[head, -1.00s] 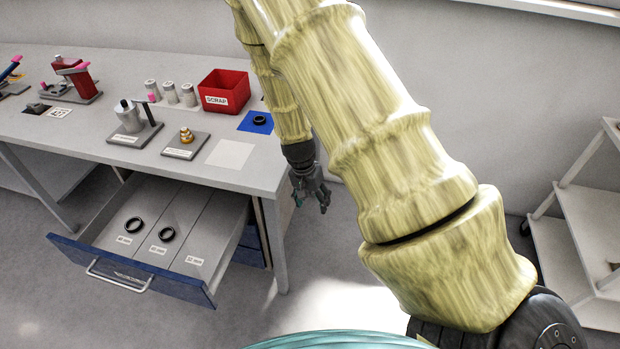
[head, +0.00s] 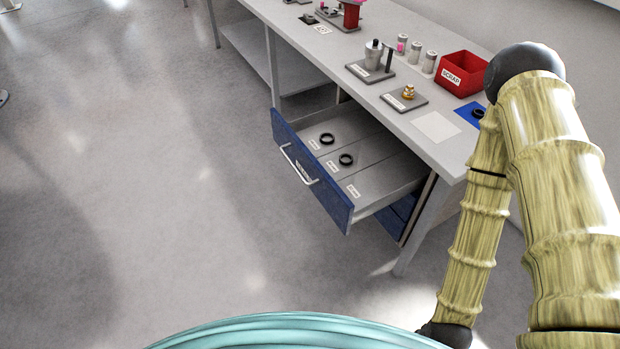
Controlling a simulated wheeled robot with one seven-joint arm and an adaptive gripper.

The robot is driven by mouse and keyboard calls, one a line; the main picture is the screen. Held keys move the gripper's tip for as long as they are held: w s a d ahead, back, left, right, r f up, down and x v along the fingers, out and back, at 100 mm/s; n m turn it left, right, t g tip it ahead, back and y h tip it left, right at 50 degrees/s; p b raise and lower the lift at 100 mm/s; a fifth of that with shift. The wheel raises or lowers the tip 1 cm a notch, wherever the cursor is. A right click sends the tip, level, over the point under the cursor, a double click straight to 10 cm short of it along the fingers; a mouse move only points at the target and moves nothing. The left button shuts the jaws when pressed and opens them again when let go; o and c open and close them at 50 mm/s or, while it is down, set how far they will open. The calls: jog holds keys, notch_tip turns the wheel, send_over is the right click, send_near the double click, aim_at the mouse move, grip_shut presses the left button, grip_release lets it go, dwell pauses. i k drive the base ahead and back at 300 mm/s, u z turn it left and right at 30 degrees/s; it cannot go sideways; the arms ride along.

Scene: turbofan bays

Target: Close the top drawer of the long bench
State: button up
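The top drawer (head: 328,197) of the long bench (head: 457,151) is pulled well out. Its blue front carries a pale bar handle (head: 298,165) and faces the open floor at the lower left. Inside are labelled lanes. One black ring (head: 327,138) lies in the far lane and another black ring (head: 346,159) in the middle lane; the nearest lane looks empty. My arm comes down at the right, and its lower part leaves the picture at the bottom edge. My gripper is out of view, so its state is hidden.
Another blue drawer front (head: 404,208) sits below, pushed in. On the bench stand a red scrap bin (head: 461,73), several small jars, a grey fixture (head: 373,56) and a plate with a brass part (head: 408,91). A bench leg (head: 412,252) stands near my arm. Floor left of the drawer is clear.

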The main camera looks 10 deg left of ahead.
aim_at(382, 170)
jog(key=u, duration=0.5)
jog(key=i, duration=0.9)
jog(key=z, duration=2.1)
jog(key=k, duration=1.2)
jog(key=u, duration=1.7)
